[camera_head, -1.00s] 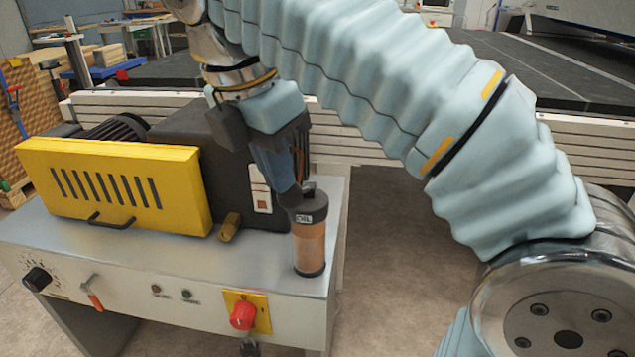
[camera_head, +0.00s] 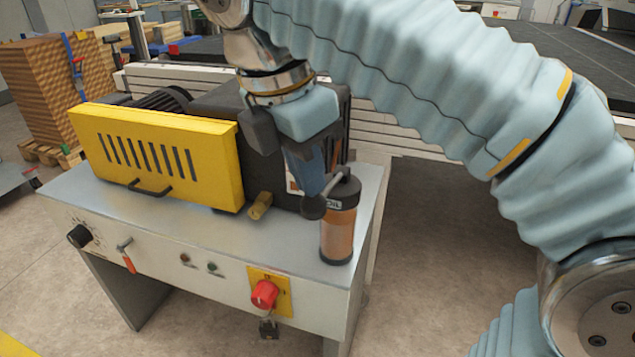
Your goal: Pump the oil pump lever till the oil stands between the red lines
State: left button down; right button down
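The oil pump (camera_head: 338,228) is an upright clear cylinder with amber oil, a dark base and a dark cap marked OIL, at the right end of the machine's top. I cannot make out the red lines on it. Its lever (camera_head: 313,207) comes off the cap as a short grey rod, slanting down to the left to a black round knob. My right gripper (camera_head: 308,185) points down from above, its blue-grey fingers right above and behind the knob, seemingly touching it. Its finger gap is hidden, so I cannot tell if it is shut. My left gripper is not in view.
A yellow slotted guard (camera_head: 155,155) and a dark housing stand on the grey machine top (camera_head: 190,228) left of the pump. The front panel has a red knob (camera_head: 264,294) on a yellow plate and a black dial (camera_head: 79,236). Open floor (camera_head: 440,270) lies to the right.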

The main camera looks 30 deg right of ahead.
notch_tip(320, 180, down, 2)
jog(key=shift+w+f+b, duration=0.1)
jog(key=shift+f+b, duration=0.15)
jog(key=shift+b, duration=0.3)
jog(key=shift+d, duration=0.1)
jog(key=a+p, duration=0.2)
jog(key=a+r+p, duration=0.1)
jog(key=shift+s, duration=0.25)
jog(key=shift+r, duration=0.1)
